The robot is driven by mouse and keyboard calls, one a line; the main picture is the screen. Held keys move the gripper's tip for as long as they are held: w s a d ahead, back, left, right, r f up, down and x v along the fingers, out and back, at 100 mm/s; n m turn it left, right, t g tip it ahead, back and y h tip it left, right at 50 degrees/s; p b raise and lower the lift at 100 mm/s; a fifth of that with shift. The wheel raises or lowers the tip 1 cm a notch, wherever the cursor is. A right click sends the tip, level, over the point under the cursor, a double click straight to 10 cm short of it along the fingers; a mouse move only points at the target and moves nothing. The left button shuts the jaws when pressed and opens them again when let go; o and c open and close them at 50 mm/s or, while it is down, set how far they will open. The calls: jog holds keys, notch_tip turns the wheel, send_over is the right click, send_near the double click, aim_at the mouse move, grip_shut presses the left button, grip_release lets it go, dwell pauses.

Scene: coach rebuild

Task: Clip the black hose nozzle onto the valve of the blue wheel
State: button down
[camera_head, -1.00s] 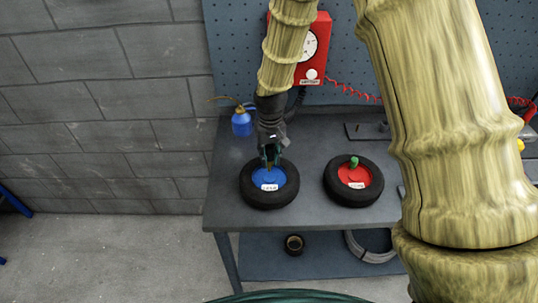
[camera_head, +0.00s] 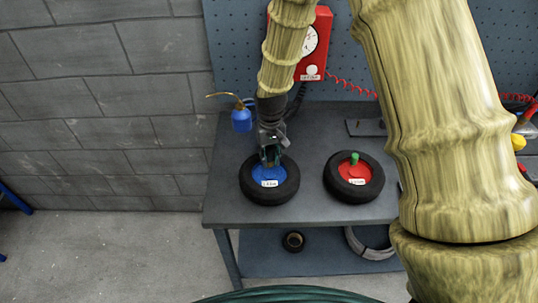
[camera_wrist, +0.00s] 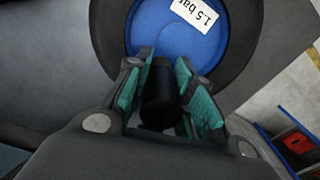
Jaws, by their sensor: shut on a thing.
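The blue wheel (camera_head: 284,176), a blue hub in a black tyre, lies flat on the bench with a white label. My gripper (camera_head: 270,160) is over its hub, pointing down. In the wrist view, my gripper (camera_wrist: 164,90) has its teal-padded fingers shut on the black nozzle (camera_wrist: 160,95), a dark cylinder. The nozzle's far end is against or just above the blue hub (camera_wrist: 165,40), which carries a "1.5 bar" label. The valve of the blue wheel is hidden behind the nozzle and fingers, so I cannot tell whether the nozzle is on it.
A second wheel with a red hub (camera_head: 368,174) and green-capped valve lies to the right. A blue oil can (camera_head: 242,121) stands behind left. A red gauge box (camera_head: 315,45) hangs on the pegboard. The bench (camera_head: 222,208) is clear at its front left.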

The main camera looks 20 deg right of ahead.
jog(key=c, duration=1.1)
grip_release()
jog(key=shift+c, duration=0.2)
jog(key=shift+r, duration=0.1)
